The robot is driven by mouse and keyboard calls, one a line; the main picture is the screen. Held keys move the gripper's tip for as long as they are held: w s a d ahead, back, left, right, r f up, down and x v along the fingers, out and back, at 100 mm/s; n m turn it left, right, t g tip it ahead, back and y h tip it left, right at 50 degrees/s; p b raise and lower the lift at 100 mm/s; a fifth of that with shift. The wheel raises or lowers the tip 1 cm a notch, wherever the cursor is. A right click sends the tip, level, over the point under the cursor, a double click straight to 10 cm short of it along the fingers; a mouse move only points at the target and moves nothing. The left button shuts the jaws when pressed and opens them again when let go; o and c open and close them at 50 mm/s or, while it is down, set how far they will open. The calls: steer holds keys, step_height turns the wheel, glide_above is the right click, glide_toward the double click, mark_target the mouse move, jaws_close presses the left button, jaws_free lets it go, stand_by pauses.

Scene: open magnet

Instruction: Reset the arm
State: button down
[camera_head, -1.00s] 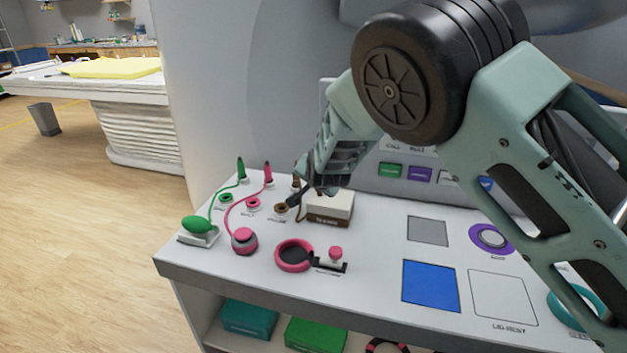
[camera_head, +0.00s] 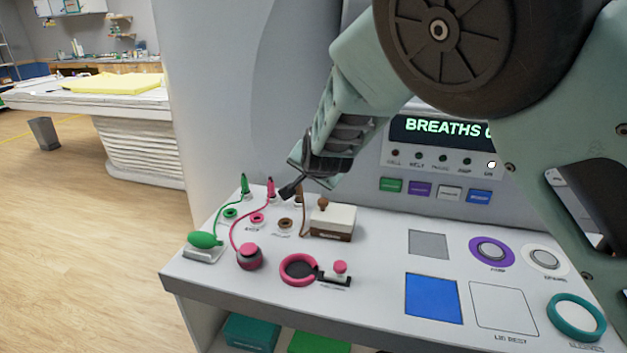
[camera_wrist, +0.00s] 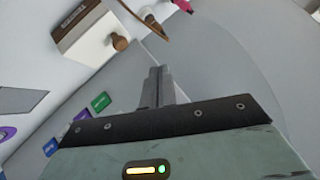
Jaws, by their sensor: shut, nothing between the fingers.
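My gripper (camera_head: 290,190) is shut and empty. In the head view it hangs above the back left of the white console top (camera_head: 380,250), left of the white box with a brown base and brown knob (camera_head: 335,218). In the wrist view the closed fingers (camera_wrist: 158,85) point towards the grey wall, and the white box (camera_wrist: 85,30) shows at upper left, apart from them. My arm covers much of the right side of the head view.
Green (camera_head: 244,184) and pink (camera_head: 270,188) plugs with cords stand at the back left. A green bulb (camera_head: 204,240), pink knob (camera_head: 249,257), pink ring (camera_head: 298,269), blue square (camera_head: 433,297) and teal ring (camera_head: 577,316) lie on the console. A lit display (camera_head: 445,128) stands behind.

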steer(key=s+d+n+g, duration=0.3)
steer(key=s+d+n, duration=0.1)
steer(key=s, duration=1)
steer(key=s+d+n+g, duration=0.3)
steer(key=s+d+n, duration=0.1)
steer(key=s, duration=1)
steer(key=s+d+n+g, duration=0.4)
steer(key=s+n, duration=0.2)
steer(key=s, duration=0.8)
steer(key=shift+s+r+h, duration=0.35)
steer(key=shift+s+h, duration=0.05)
